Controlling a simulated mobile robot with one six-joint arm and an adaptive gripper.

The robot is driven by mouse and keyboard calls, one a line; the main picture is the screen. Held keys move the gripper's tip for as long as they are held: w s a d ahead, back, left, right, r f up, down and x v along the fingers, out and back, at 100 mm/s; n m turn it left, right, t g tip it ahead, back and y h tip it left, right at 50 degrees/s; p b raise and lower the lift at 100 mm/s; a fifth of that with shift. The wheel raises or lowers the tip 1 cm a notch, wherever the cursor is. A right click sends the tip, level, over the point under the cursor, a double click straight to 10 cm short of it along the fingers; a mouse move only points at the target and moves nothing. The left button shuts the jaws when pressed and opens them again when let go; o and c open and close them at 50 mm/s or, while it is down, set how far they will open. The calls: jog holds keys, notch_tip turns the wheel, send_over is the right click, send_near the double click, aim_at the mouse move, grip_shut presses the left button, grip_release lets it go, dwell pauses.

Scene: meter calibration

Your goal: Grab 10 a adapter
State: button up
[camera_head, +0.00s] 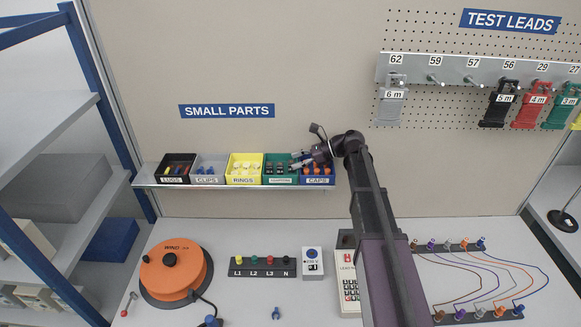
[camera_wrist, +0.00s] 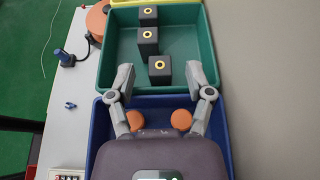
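Several small black blocks with yellow-ringed sockets, apparently the adapters (camera_wrist: 159,69), stand in a green bin (camera_wrist: 207,48) in the wrist view. No rating can be read on them. The same green bin (camera_head: 281,181) is on the wall shelf in the head view, its label too small to read. My gripper (camera_wrist: 165,83) is open and empty in the wrist view, its fingers apart over the near end of the green bin. In the head view my gripper (camera_head: 298,160) is at the green and blue bins.
A blue bin (camera_head: 318,181) with orange caps adjoins the green bin on the right, a yellow bin (camera_head: 244,180) on the left. Grey and black bins stand further left. The wall is close behind the shelf (camera_head: 230,186). An orange cable reel (camera_head: 175,272) stands on the bench below.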

grip_shut()
jog(key=shift+r, duration=0.1)
notch_tip(320, 180, up, 4)
jog(key=p, duration=0.4)
jog(key=shift+s, duration=0.1)
jog(key=s+p, duration=0.1)
jog(key=s, duration=1.4)
jog(key=shift+s+a+r, duration=0.15)
jog(key=shift+s+r, duration=0.25)
